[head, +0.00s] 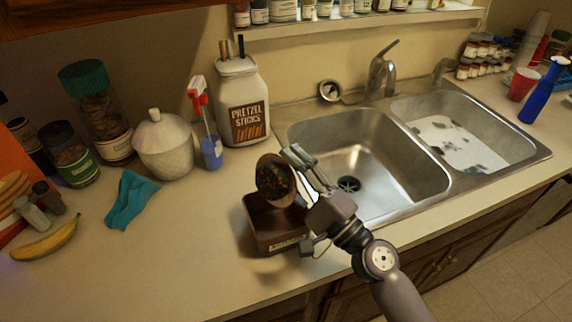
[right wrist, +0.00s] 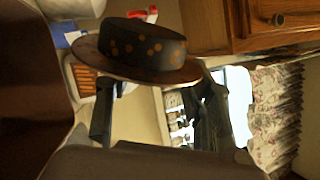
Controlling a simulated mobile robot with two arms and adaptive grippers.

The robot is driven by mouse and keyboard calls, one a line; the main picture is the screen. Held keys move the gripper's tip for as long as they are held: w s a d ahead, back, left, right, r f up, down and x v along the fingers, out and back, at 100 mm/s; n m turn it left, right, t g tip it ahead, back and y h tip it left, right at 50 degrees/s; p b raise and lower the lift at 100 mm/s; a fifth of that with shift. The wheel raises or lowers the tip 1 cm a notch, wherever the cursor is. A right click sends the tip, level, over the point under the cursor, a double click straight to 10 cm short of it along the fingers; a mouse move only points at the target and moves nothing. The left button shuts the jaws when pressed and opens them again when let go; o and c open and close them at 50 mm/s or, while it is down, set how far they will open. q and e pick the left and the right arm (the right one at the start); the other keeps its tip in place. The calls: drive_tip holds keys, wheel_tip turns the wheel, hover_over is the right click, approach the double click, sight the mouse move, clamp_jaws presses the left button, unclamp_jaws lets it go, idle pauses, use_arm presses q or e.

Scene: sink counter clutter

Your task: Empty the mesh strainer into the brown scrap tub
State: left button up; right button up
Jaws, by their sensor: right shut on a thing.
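The mesh strainer (head: 275,181) is a round, dark bowl with a brownish rim. It is tipped on its side just above the brown scrap tub (head: 272,242), a square, dark brown box near the counter's front edge. My right gripper (head: 301,163) is shut on the strainer at its right side. The right wrist view shows the strainer (right wrist: 145,45) as a dark bowl with orange-brown spots and a wide rim, at the fingers' far ends. I cannot tell how much is inside the strainer or the tub. My left gripper is not in view.
A double steel sink (head: 365,155) lies right of the tub. Behind stand a pretzel jar (head: 242,100), a spray bottle (head: 210,140) and a white lidded jar (head: 165,145). A teal cloth (head: 130,198) and a banana (head: 45,241) lie left. The front-left counter is clear.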

drive_tip(key=m+h, duration=0.1)
drive_tip(key=m, duration=0.1)
drive_tip(key=f+m+t+h+p, duration=0.1)
drive_tip(key=m, duration=0.2)
drive_tip(key=shift+f, duration=0.1)
drive_tip(key=shift+d, duration=0.1)
idle(0.7)
